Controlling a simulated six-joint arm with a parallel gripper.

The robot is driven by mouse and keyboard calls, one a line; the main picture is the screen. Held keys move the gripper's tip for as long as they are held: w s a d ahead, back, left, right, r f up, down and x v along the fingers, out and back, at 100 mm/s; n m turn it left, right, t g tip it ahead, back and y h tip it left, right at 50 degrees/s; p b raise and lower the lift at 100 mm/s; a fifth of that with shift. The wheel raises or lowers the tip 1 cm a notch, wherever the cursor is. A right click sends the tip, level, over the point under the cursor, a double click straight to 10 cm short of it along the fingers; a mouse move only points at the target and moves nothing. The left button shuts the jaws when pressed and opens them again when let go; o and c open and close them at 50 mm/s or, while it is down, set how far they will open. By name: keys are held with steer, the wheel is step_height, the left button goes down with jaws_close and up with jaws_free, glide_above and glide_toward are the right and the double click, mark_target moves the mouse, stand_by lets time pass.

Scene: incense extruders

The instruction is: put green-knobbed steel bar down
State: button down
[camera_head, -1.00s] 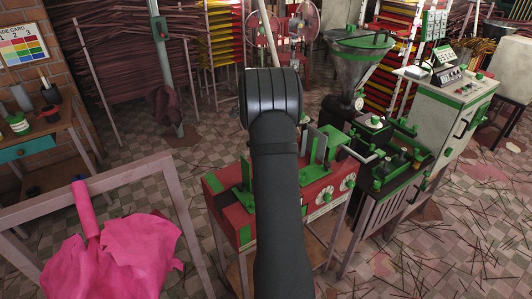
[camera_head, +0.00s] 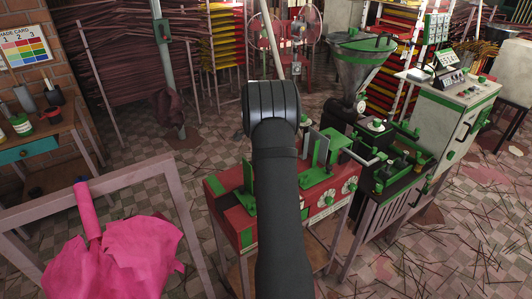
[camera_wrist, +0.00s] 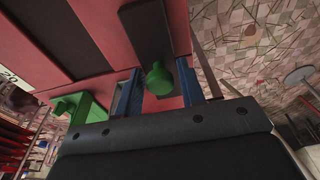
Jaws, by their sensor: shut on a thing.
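The green-knobbed steel bar (camera_wrist: 147,34) shows in the wrist view as a dark flat bar with a round green knob (camera_wrist: 158,80) at its near end. My gripper (camera_wrist: 157,72) has its two blue fingers on either side of the knob end and is shut on the bar. The bar lies over the red surface of a machine in this view; I cannot tell whether it touches that surface. In the head view my own arm hides the gripper, and I cannot make out the bar there.
The red machine (camera_head: 228,212) with upright green brackets (camera_head: 320,153) stands around and behind my arm. A dark, green-trimmed extruder with a hopper (camera_head: 362,62) and a white control cabinet (camera_head: 452,100) stand right. A pink cloth (camera_head: 110,255) hangs at front left. Sticks litter the right floor.

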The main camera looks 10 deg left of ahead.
steer(key=c, duration=0.9)
jaws_free()
steer(key=r, duration=0.4)
steer(key=s+a+r, duration=0.1)
steer(key=r, duration=0.7)
steer(key=shift+s+a+r, duration=0.1)
steer(key=shift+s+a, duration=0.05)
steer(key=f, duration=0.4)
steer(key=d+f, duration=0.1)
steer(key=f, duration=0.3)
steer(key=w+f, duration=0.1)
steer(key=f, duration=0.3)
steer(key=shift+w+d+f, duration=0.1)
steer(key=shift+d, duration=0.05)
step_height(320, 180, up, 2)
steer(key=shift+r, duration=0.75)
